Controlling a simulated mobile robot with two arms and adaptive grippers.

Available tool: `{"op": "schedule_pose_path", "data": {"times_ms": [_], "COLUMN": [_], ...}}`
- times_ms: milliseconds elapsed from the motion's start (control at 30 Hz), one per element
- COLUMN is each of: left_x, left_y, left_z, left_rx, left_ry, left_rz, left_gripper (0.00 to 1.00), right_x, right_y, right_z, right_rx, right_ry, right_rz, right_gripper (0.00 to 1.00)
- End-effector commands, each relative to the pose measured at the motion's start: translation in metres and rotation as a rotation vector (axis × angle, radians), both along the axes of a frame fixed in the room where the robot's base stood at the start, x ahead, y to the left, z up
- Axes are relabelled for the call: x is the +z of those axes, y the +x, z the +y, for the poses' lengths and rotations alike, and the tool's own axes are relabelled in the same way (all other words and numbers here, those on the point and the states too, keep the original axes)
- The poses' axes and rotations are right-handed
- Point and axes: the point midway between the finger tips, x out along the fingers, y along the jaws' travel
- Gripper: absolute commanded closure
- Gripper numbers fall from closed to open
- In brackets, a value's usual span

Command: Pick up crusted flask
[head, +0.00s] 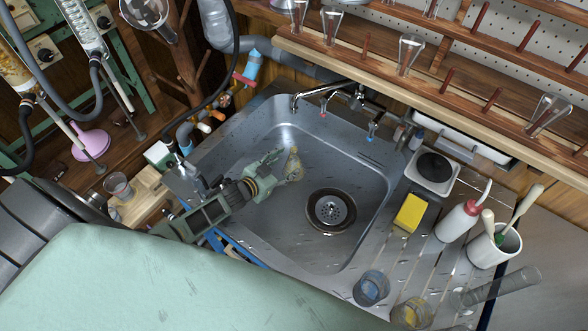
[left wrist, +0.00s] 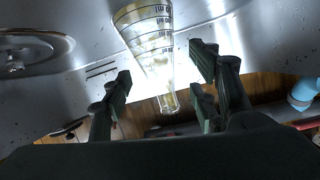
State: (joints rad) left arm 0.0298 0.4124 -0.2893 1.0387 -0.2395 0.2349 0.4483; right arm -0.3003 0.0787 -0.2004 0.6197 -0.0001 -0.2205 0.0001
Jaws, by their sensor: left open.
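The crusted flask (head: 294,166) is a small clear glass flask with yellowish crust inside, in the left part of the steel sink (head: 300,240). My left gripper (head: 271,170) reaches into the sink from the left, with its fingers close to the flask. In the left wrist view the flask (left wrist: 150,38) has dark graduation marks, and its neck points down toward the gripper. The left gripper (left wrist: 160,95) is open, with its fingers apart on either side of the neck. I cannot tell whether either finger touches the glass. My right gripper is not in view.
The faucet (head: 325,92) overhangs the sink's back edge. A yellow sponge (head: 411,212), wash bottle (head: 460,220), brush cup (head: 496,246) and beakers (head: 370,289) crowd the right drainboard. A wooden rack (head: 440,85) with glassware stands behind. The sink around the drain (head: 331,210) is clear.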

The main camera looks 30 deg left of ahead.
Motion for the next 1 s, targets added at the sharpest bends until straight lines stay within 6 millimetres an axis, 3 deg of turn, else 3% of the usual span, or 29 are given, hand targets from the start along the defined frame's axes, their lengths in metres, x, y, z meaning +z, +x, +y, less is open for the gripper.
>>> {"op": "schedule_pose_path", "data": {"times_ms": [33,233,633,1000], "left_x": [-0.008,-0.02,-0.02,-0.02], "left_y": [0.009,0.038,0.048,0.048], "left_z": [-0.002,-0.007,-0.01,-0.01], "left_rx": [-0.001,-0.001,0.0,0.0], "left_ry": [0.001,0.001,0.001,0.0], "left_rz": [-0.004,-0.002,0.0,0.0], "left_gripper": [0.45,0.45,0.46,0.79], "right_x": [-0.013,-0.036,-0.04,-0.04], "right_y": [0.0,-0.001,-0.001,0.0], "right_z": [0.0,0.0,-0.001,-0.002], "right_rx": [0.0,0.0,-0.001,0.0], "right_ry": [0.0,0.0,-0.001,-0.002], "right_rz": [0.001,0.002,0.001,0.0], "right_gripper": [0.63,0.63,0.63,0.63]}}
